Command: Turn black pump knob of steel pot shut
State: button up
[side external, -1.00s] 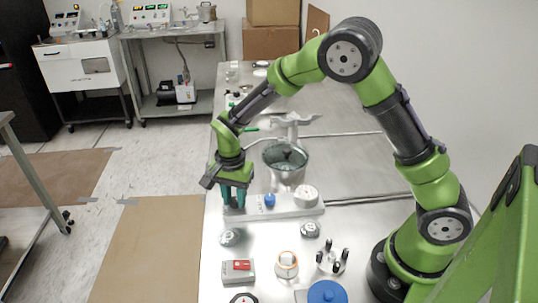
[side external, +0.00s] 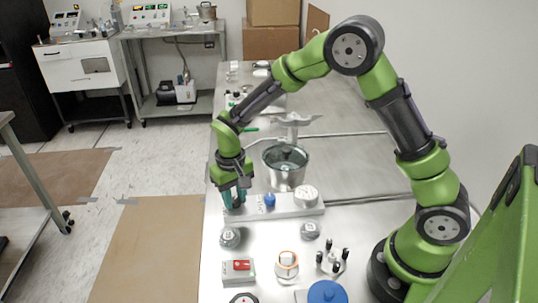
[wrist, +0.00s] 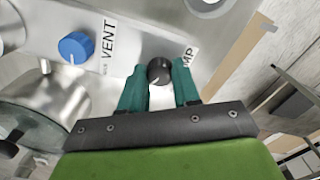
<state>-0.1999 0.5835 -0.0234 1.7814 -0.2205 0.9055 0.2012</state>
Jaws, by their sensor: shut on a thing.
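The black pump knob (wrist: 159,71) sits on a light panel beside a label that is partly hidden and ends in "MP". My gripper (wrist: 159,88) has its teal fingers shut on the knob, one on each side, in the wrist view. In the side view my gripper (side external: 234,200) points down at the left end of the panel (side external: 290,208) and hides the knob. The steel pot (side external: 285,170) stands just behind the panel; its side also shows at the left of the wrist view (wrist: 58,105).
A blue knob (side external: 269,200) beside the "VENT" label and a white round gauge (side external: 307,195) sit on the same panel. In front are a grey box with a red switch (side external: 238,270), a blue disc (side external: 327,292) and small metal parts. The table's left edge is close to my gripper.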

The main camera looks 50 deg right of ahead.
aim_at(234, 199)
jog(key=n, duration=0.5)
jog(key=shift+r, duration=0.1)
jog(key=shift+n, duration=0.3)
dwell(0.4)
jog(key=o, duration=1.1)
jog(key=shift+c, duration=0.2)
notch_tip(234, 199, up, 17)
jog(key=s+d+r+m+t+y, duration=0.1)
jog(key=s+d+r+m+t, duration=0.1)
jog(key=s, duration=0.7)
jog(key=s+d+r+m+t+y, duration=0.1)
jog(key=s+m+t, duration=0.3)
jog(key=s, duration=0.6)
jog(key=shift+d+r+t, duration=0.6)
jog(key=shift+d+r, duration=0.1)
jog(key=shift+d, duration=0.05)
